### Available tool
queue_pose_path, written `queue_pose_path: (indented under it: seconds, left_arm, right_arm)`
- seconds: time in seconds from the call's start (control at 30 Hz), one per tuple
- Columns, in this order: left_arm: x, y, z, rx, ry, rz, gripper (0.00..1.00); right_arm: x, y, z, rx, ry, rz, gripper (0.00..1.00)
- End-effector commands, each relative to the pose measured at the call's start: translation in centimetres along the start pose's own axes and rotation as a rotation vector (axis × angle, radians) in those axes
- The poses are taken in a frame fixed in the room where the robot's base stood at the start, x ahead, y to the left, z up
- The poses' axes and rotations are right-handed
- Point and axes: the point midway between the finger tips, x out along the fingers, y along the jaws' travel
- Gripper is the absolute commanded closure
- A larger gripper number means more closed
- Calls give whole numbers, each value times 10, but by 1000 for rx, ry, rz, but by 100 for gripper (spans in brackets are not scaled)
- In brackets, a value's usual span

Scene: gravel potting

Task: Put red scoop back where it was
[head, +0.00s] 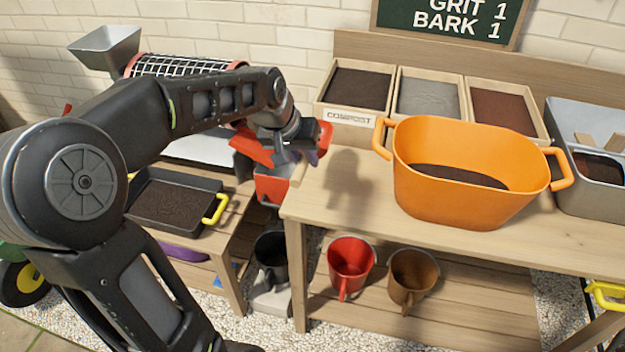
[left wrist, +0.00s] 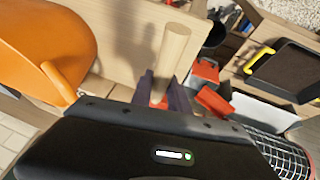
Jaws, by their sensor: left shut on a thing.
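My left gripper (head: 308,152) is shut on the red scoop (head: 325,137), above the left end of the potting bench. Its pale wooden handle (left wrist: 172,60) sticks out between the fingers (left wrist: 165,95) in the left wrist view. A bit of red shows at the jaws; most of the scoop's red part is hidden by the gripper. The handle end also shows below the gripper in the head view, close to the bench's left edge. I cannot tell if it touches the bench. My right gripper is not in view.
An orange tub (head: 465,190) stands on the bench (head: 345,200), before bins of compost, grit and bark. A red cup (head: 350,262), a brown cup (head: 412,275) and a black one are below. A black tray (head: 150,185) is at left. The bench's front left is clear.

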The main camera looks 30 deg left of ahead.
Motion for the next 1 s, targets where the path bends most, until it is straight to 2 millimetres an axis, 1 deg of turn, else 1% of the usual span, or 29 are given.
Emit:
queue_pose_path:
  seconds: [0.2,0.3,0.67,0.77,0.9,1.0]
  left_arm:
    - [35,-7,17,0,-3,0,100]
    - [46,-10,21,0,-1,0,100]
    - [50,-10,22,0,1,0,100]
    - [60,-12,27,0,-2,0,100]
    - [77,-16,35,-1,-2,0,100]
    - [82,-17,37,-1,2,0,100]
  right_arm:
    - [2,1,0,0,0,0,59]
    - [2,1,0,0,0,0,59]
    - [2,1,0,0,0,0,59]
    - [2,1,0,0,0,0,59]
    - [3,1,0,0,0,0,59]
    - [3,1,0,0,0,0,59]
